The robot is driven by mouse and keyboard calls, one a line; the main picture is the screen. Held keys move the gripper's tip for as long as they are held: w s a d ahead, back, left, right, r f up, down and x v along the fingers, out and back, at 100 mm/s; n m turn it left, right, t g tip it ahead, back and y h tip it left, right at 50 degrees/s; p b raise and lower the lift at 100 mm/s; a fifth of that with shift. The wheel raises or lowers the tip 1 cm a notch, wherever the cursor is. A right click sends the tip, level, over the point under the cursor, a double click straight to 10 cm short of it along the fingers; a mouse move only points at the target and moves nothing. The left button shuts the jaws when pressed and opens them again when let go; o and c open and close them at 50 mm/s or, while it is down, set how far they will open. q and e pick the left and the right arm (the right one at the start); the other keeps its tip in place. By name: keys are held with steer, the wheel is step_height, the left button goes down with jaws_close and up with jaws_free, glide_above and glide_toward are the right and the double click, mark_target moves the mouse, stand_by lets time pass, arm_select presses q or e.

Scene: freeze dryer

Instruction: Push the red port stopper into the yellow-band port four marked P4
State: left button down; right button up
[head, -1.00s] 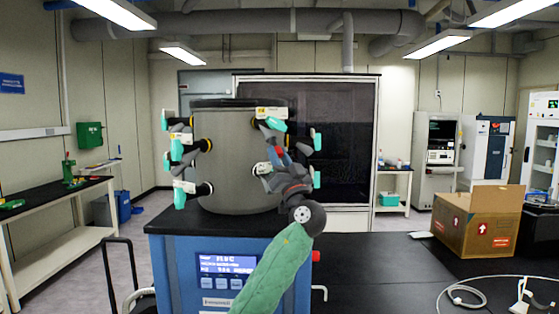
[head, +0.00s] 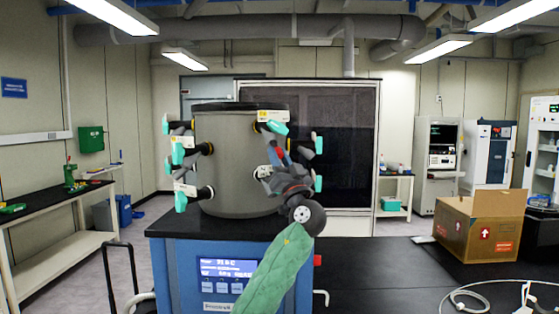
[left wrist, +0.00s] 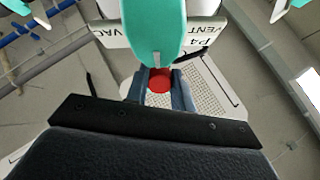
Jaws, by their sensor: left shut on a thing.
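The grey cylindrical vessel (head: 225,165) stands on the blue freeze dryer (head: 180,270) and carries several side ports with teal valve handles. A white label (left wrist: 205,45) reading P4 and VENT shows in the left wrist view, behind a teal handle (left wrist: 154,28). My left gripper (head: 277,148) is at the vessel's front right, below the upper right valve. It is shut on the red stopper (left wrist: 159,80), whose round red end shows between the fingers just under the teal handle. The P4 port opening and its yellow band are hidden in the wrist view, so I cannot tell whether the stopper touches it.
Other valves with teal handles (head: 318,145) stick out close to the right of my gripper, and more (head: 180,155) on the left side. A dark bench (head: 390,270) with a cardboard box (head: 465,225) lies to the right.

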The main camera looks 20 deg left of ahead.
arm_select(q)
steer(key=shift+w+a+r+b, duration=0.25)
steer(key=shift+r+b, duration=0.05)
steer(key=shift+r, duration=0.1)
stand_by(0.4)
steer(key=shift+w+a+r+b, duration=0.15)
steer(key=shift+b, duration=0.2)
steer(key=c, duration=1.1)
jaws_free()
steer(key=shift+a, duration=0.15)
steer(key=b+v, duration=0.4)
steer(key=v, duration=0.3)
steer(key=shift+d+f, duration=0.25)
